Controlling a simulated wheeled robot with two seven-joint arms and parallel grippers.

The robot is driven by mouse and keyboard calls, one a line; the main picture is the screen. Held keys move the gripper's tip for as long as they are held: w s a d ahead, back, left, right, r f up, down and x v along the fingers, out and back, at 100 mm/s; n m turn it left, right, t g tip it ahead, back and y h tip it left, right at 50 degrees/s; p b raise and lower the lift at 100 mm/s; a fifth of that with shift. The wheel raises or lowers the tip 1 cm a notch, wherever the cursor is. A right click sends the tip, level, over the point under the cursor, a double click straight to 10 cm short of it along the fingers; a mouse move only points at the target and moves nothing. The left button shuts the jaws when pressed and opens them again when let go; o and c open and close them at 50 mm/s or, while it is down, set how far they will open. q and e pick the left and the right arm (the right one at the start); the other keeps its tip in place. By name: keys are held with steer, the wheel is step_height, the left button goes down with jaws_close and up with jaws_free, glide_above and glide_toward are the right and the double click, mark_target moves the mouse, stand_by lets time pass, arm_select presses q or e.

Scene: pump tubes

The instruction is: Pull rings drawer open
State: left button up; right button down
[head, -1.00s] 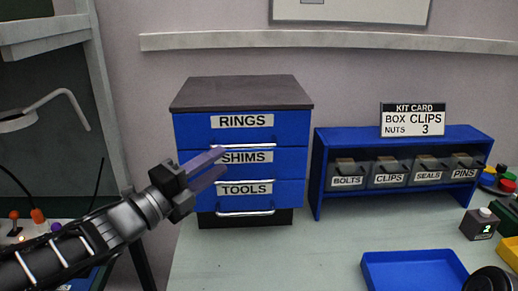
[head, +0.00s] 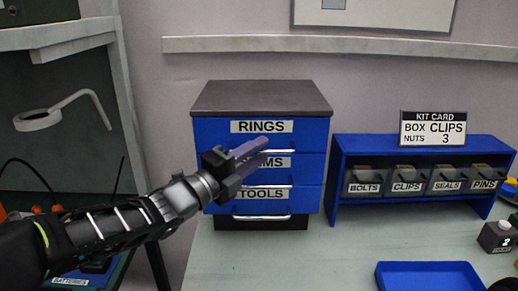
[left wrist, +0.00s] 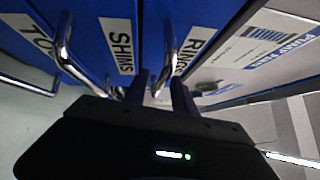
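The blue rings drawer (head: 215,133) is the top drawer of a cabinet with a dark top, and it looks shut. Its label reads RINGS. Its silver bar handle (head: 285,151) runs along the drawer's lower edge. In the left wrist view the rings handle (left wrist: 170,52) reaches down between my fingers. My left gripper (head: 262,150) is at this handle, with its fingers apart, one on either side of the bar. I cannot tell whether either finger touches it. The gripper hides part of the SHIMS label. My right gripper is not in view.
Below are the shims drawer (head: 310,168) and tools drawer (head: 308,198), each with a bar handle. A blue rack (head: 338,190) with labelled bins stands to the right, a kit card (head: 432,129) on it. A blue tray (head: 430,266) lies in front. The table before the cabinet is clear.

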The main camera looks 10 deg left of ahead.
arm_select(q)
steer(key=shift+w+d, duration=0.25)
steer(key=shift+w, duration=0.05)
steer(key=shift+c, duration=0.4)
jaws_close()
stand_by(0.9)
